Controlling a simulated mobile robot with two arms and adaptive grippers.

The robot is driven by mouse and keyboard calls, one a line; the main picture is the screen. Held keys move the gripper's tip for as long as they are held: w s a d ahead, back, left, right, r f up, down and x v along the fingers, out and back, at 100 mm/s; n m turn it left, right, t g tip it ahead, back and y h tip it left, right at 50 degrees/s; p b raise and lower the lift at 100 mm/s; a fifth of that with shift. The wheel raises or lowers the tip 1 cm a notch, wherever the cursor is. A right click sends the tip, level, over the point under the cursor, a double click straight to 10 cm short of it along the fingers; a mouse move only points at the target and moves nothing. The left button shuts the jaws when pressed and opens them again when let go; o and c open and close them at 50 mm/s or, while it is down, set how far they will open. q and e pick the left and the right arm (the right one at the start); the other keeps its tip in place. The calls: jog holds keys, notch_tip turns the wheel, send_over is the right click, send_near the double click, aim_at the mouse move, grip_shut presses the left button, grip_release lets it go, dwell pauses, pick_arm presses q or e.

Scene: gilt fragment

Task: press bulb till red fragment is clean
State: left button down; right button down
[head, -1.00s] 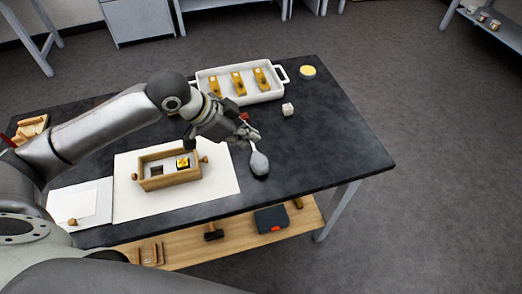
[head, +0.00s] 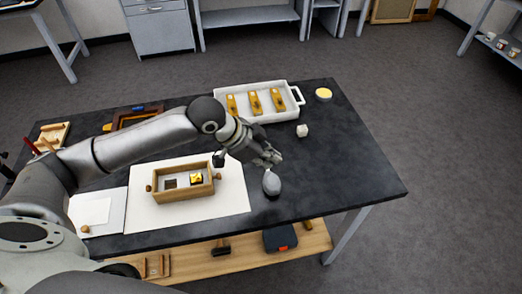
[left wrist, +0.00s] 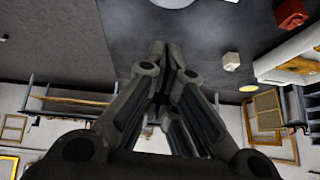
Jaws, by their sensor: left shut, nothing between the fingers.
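A grey bulb (head: 271,184) stands on the dark table, right of the white sheet. Its grey edge shows at the top of the left wrist view (left wrist: 173,2). My left gripper (head: 274,158) is shut and empty, just behind and above the bulb; I cannot tell whether it touches. Its closed fingers fill the middle of the left wrist view (left wrist: 167,50). A small red block (left wrist: 291,13) shows at the upper right there; I cannot tell if it is the red fragment. In the head view my arm seems to hide it. My right gripper is not in view.
A wooden box (head: 172,197) holding a gold-and-dark piece (head: 196,178) sits on a white sheet (head: 234,202). A white tray (head: 284,113) with gold pieces, a white cube (head: 302,130) and a yellow-topped round dish (head: 323,93) stand behind. The table's right side is clear.

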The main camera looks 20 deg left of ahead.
aim_at(274, 180)
pick_arm(q)
jog(key=x, duration=0.3)
jog(key=shift+w+d+f+p, duration=0.2)
jog(key=shift+d+f+p, duration=0.05)
jog(key=shift+p, duration=0.1)
jog(key=f, duration=0.1)
jog(key=f+p, duration=0.1)
jog(key=f, duration=0.1)
jog(key=shift+a+f, duration=0.35)
jog(key=shift+f, duration=0.35)
jog(key=shift+f, duration=0.1)
